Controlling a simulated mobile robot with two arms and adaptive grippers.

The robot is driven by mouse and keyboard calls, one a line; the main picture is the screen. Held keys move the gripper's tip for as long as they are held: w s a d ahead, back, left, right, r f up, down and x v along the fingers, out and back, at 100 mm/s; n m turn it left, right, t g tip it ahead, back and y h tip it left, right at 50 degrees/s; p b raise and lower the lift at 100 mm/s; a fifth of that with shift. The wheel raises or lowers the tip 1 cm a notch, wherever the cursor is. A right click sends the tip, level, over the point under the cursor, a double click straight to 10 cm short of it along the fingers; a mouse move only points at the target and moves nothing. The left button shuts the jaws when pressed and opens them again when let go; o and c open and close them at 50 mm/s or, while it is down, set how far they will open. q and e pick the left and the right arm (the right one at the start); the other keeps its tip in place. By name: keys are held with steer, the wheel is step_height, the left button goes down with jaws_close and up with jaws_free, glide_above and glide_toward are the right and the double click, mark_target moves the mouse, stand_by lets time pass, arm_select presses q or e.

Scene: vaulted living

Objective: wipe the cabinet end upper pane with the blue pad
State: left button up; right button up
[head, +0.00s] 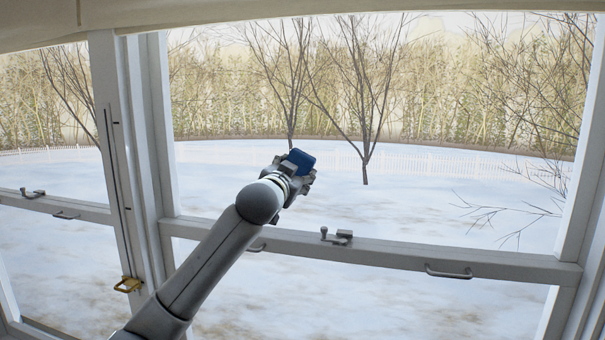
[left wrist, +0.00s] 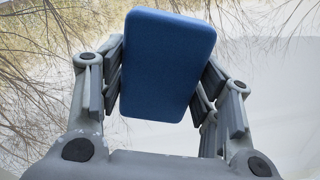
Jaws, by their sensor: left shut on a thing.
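The upper pane (head: 440,190) is a large clear window pane in a white frame, with snow and bare trees showing through it. My left gripper (head: 293,172) is in front of this pane, left of its middle, above the cross rail. It is shut on the blue pad (head: 301,161). In the left wrist view the blue pad (left wrist: 166,65) sits between the two fingers (left wrist: 160,88), slightly tilted. I cannot tell whether the pad touches the glass. My right gripper is not in view.
A white cross rail (head: 390,251) with a latch (head: 337,237) and a handle (head: 448,272) runs below the pane. A white post (head: 133,160) with a brass catch (head: 128,285) stands at the left. A pale valance (head: 200,14) hangs along the top.

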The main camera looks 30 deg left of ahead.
mark_target(301, 162)
arm_select(q)
steer(key=shift+s+a, duration=0.25)
steer(key=shift+a, duration=0.75)
steer(key=shift+s+a, duration=0.2)
steer(key=shift+a, duration=0.75)
steer(key=shift+r+p, duration=1.4)
steer(key=shift+p, duration=0.15)
steer(key=shift+w+d+f+p, duration=0.1)
steer(key=shift+w+d+p, duration=0.2)
steer(key=shift+d, duration=1.25)
steer(key=shift+w+d+r+p, duration=0.1)
steer(key=shift+w+d+p, duration=0.25)
steer(key=shift+d, duration=1.15)
steer(key=shift+w+d+f+p, duration=0.15)
steer(key=shift+w+d, duration=0.3)
steer(key=shift+d, duration=1.1)
steer(key=shift+w+d, duration=0.15)
steer(key=shift+d, duration=0.5)
steer(key=shift+w+d, duration=0.15)
steer(key=shift+d, duration=0.5)
steer(key=shift+p, duration=0.3)
